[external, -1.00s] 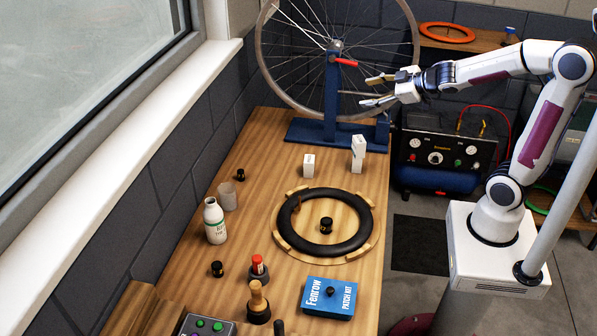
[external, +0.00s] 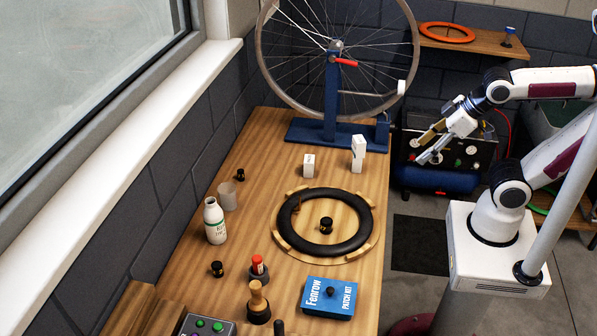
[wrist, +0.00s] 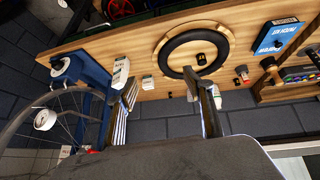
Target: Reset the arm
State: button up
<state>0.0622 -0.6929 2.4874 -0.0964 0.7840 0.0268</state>
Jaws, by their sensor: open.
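My gripper (external: 430,146) is open and empty in the external view. It hangs in the air to the right of the bench, in front of the compressor, with its fingers pointing down and left. Its two fingers also show apart in the wrist view (wrist: 165,105), with nothing between them. My arm is bent back over its white base at the right.
The wooden bench (external: 255,215) holds a black tyre (external: 288,232) on a round board, a blue patch kit box (external: 328,298), two white boxes, a white bottle (external: 215,220) and several small items. A wheel on a blue stand (external: 330,100) rises at its back. A compressor (external: 440,180) stands right.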

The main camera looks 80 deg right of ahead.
jog(key=shift+g+y, duration=0.4)
jog(key=shift+y, duration=0.2)
jog(key=s+a, duration=0.1)
jog(key=s+a+f, duration=0.1)
jog(key=s+a, duration=0.1)
jog(key=shift+s+a, duration=0.1)
jog(key=shift+a, duration=0.15)
